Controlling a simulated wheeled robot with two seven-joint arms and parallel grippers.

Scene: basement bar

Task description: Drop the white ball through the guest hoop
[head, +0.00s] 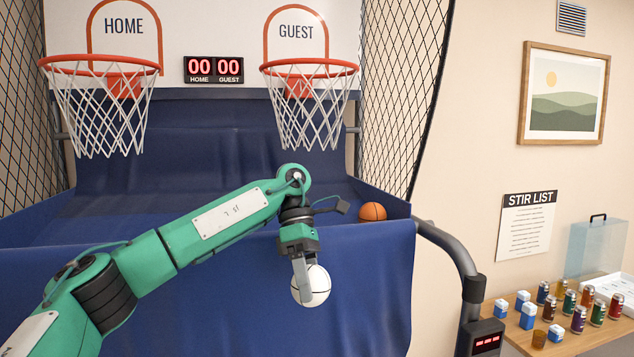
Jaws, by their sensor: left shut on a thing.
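The white ball (318,287) is held in my left gripper (309,284), which points down in front of the machine's blue front panel. The fingers are shut on the ball, one of them crossing its near side. The guest hoop (309,68), an orange ring with a white net (308,112), is on the right of the white backboard, under the word GUEST. The ball is well below this hoop and its net, roughly in line with it in the picture. My right gripper is not in view.
The home hoop (100,65) hangs on the left, with a scoreboard (214,69) reading 00 and 00 between the hoops. An orange ball (372,212) rests behind the blue front edge. Black side nets flank the machine. A wooden table (560,345) with several cans is at right.

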